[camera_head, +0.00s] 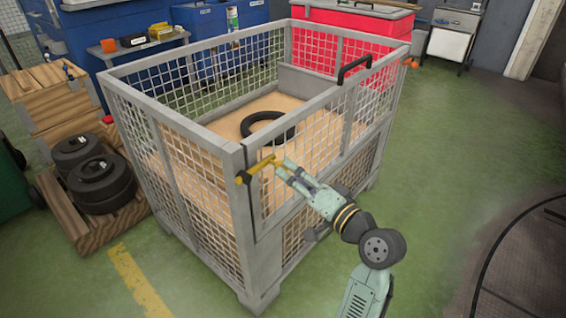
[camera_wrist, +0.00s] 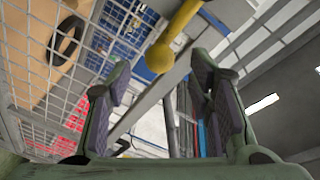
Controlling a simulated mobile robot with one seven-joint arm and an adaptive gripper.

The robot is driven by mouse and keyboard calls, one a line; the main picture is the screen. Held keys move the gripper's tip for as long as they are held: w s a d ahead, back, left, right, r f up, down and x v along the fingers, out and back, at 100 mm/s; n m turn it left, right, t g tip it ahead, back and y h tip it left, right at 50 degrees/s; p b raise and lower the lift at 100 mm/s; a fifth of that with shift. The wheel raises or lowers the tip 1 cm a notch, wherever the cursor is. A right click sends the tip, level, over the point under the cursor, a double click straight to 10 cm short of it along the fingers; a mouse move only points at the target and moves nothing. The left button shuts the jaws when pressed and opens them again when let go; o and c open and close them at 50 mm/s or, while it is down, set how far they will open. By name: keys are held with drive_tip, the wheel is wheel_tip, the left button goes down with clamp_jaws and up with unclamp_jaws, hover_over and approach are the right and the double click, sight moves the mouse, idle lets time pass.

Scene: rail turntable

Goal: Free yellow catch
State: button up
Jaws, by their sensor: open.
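In the wrist view the catch (camera_wrist: 180,30) shows as a yellow rod with a round knob, beyond and above the gap between the fingers. My gripper (camera_head: 284,168) is beside the catch, at its right end in the head view. In the wrist view my gripper (camera_wrist: 165,85) is open, with nothing between its fingers. I cannot tell from the head view whether a finger touches the catch.
A black handle (camera_head: 354,69) sits on the cage's top right rail. A tire (camera_head: 268,126) lies inside the cage. Stacked tires (camera_head: 100,178) on a wooden pallet stand left of the cage. A red bin (camera_head: 350,22) stands behind. Green floor (camera_head: 460,170) to the right is clear.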

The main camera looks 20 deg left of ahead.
sight(287, 170)
drive_tip(key=x, duration=0.5)
drive_tip(key=shift+p, duration=0.35)
clamp_jaws()
idle(0.6)
